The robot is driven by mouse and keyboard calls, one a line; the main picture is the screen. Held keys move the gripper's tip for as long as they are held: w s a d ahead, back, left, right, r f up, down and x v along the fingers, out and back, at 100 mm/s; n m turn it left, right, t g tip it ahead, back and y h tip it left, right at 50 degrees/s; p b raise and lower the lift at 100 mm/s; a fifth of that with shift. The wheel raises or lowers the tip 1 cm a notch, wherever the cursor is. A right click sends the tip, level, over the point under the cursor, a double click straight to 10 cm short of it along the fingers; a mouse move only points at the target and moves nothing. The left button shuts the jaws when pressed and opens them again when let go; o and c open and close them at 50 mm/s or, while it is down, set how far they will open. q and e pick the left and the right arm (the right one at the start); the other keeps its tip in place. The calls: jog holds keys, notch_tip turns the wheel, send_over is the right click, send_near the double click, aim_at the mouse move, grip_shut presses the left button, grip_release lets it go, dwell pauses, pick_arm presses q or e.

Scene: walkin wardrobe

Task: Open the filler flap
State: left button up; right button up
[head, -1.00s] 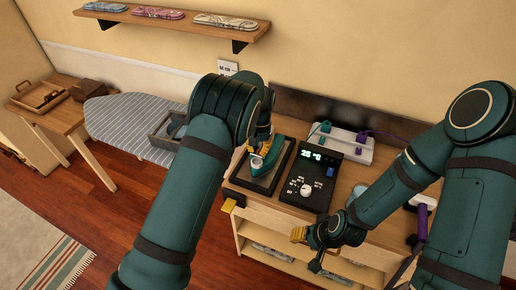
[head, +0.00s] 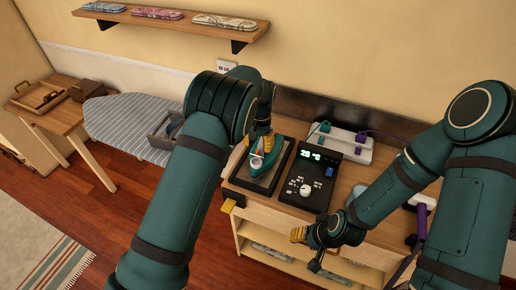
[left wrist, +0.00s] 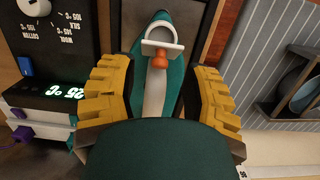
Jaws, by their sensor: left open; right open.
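The teal iron (head: 262,160) rests on a dark pad (head: 272,180) at the left of the counter. In the left wrist view the iron (left wrist: 184,38) lies between my open fingers. A white, frame-like flap (left wrist: 175,46) shows on its top, with an orange piece (left wrist: 159,60) at its middle. I cannot tell how far the flap is raised. My left gripper (left wrist: 160,92) is open, its yellow fingers on either side of the iron; contact cannot be told. My left arm partly hides the iron in the head view. My right gripper (head: 303,238) is open and empty in front of the counter.
A black control panel (head: 308,187) with a lit display and white knob is right of the iron. A white power strip (head: 338,145) with plugs lies behind it. A striped ironing board (head: 120,125) stands left. A shelf (head: 175,20) is on the wall.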

pick_arm(q)
notch_tip(320, 180, up, 10)
jog(key=w, duration=0.1)
jog(key=shift+d, duration=0.2)
jog(key=shift+o, duration=0.2)
jog(key=shift+f, duration=0.1)
